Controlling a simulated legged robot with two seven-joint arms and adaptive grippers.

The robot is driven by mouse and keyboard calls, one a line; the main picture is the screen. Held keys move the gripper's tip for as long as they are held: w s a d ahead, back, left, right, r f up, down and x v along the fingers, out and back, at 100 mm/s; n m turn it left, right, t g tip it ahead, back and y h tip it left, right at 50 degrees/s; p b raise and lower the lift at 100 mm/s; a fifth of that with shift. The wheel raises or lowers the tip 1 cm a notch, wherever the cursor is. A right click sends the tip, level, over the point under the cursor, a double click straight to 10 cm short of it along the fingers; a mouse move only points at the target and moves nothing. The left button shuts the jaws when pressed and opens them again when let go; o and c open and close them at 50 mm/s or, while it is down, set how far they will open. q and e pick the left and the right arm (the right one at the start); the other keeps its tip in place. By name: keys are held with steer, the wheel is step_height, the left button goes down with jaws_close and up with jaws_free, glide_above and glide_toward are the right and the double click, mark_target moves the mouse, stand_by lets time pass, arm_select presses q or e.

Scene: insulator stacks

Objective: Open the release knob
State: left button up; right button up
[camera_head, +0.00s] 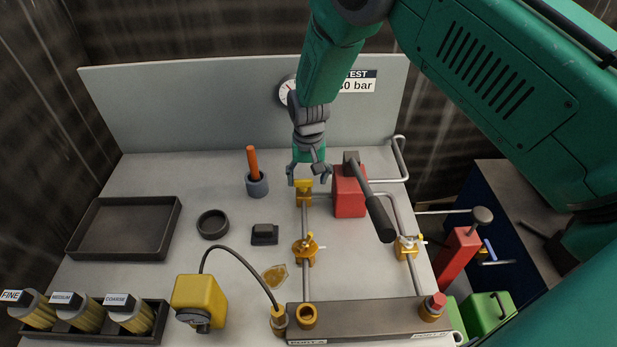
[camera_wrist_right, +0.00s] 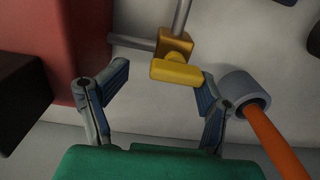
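A yellow bar-shaped knob (camera_head: 304,186), which looks like the release knob, sits on a brass block on the pipe left of the red box. In the right wrist view the knob (camera_wrist_right: 176,72) lies just beyond the fingertips, roughly in line with the gap between them. My right gripper (camera_head: 308,179) points down at the knob from the back side of the bench. Its two fingers (camera_wrist_right: 163,80) are spread with nothing between them, and I see no contact with the knob. My left gripper is not in view.
A red box (camera_head: 349,197) with a black-handled lever (camera_head: 372,205) stands close right of the gripper. A grey cup (camera_head: 257,186) with an orange handle stands close left. Brass valves (camera_head: 305,248) sit nearer on the pipes. A dark empty tray (camera_head: 122,230) lies at left.

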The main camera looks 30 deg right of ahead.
steer(key=shift+a+r, duration=0.15)
steer(key=shift+a, duration=0.2)
steer(key=c, duration=0.7)
steer(key=shift+a+r, duration=0.1)
steer(key=shift+a, duration=0.35)
steer(key=shift+c, duration=1.2)
steer(key=shift+s+a+r, duration=0.1)
steer(key=shift+s+a, duration=0.05)
steer(key=shift+a, duration=0.3)
steer(key=shift+s+d, duration=0.1)
steer(key=shift+d, duration=0.5)
steer(key=shift+a+n, duration=0.3)
steer(key=shift+a, duration=0.05)
steer(key=shift+n, duration=0.3)
steer(key=shift+d+n, duration=0.2)
steer(key=shift+n, duration=0.9)
steer(key=n, duration=0.4)
steer(key=shift+a+p, duration=0.1)
steer(key=shift+p, duration=0.2)
steer(key=n, duration=0.9)
steer(key=shift+n, duration=0.4)
